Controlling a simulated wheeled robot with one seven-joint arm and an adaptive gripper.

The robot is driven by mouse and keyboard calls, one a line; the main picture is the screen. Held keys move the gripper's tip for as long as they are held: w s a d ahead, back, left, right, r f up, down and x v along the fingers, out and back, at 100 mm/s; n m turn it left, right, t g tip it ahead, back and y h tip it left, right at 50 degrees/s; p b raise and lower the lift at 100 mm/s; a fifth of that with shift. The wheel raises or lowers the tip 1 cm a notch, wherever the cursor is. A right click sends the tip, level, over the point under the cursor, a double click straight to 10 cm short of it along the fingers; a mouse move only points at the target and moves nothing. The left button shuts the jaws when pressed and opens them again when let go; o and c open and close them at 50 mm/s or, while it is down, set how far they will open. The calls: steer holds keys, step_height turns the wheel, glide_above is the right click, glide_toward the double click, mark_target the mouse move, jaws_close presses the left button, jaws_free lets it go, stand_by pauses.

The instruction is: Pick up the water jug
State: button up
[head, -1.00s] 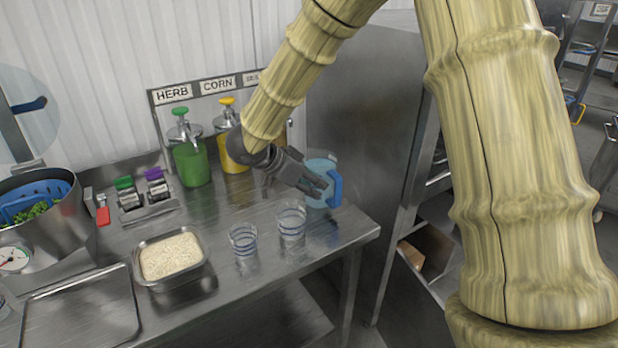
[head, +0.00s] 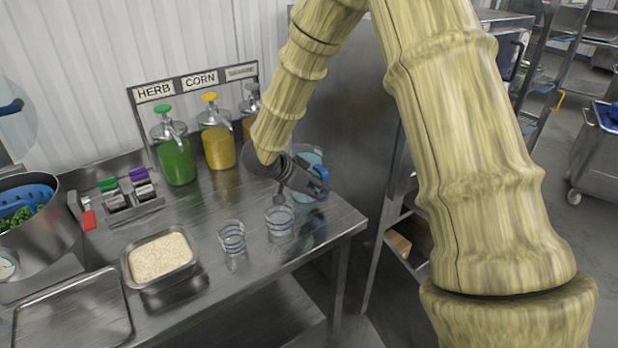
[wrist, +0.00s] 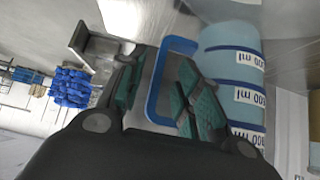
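The water jug (head: 309,157) is light blue with a blue handle (head: 321,176). It stands upright near the right end of the steel table, partly hidden by my gripper (head: 306,180). In the wrist view the jug (wrist: 236,70) shows volume bands marked in ml, and its handle (wrist: 154,95) lies between the two fingers of my gripper (wrist: 160,85). The fingers, with green pads, are spread apart around the handle. I see a gap on the left side; contact on the right side is unclear.
Two clear cups with blue bands, one (head: 232,238) and another (head: 279,221), stand left of the jug. A rice tray (head: 130,272) lies farther left. Dispensers, such as the green one (head: 177,162), line the back. The table's right edge (head: 362,222) is close to the jug.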

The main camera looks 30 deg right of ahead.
steer(key=shift+x, duration=1.1)
steer(key=shift+r, duration=0.1)
steer(key=shift+a, duration=0.1)
steer(key=shift+c, duration=0.4)
jaws_close()
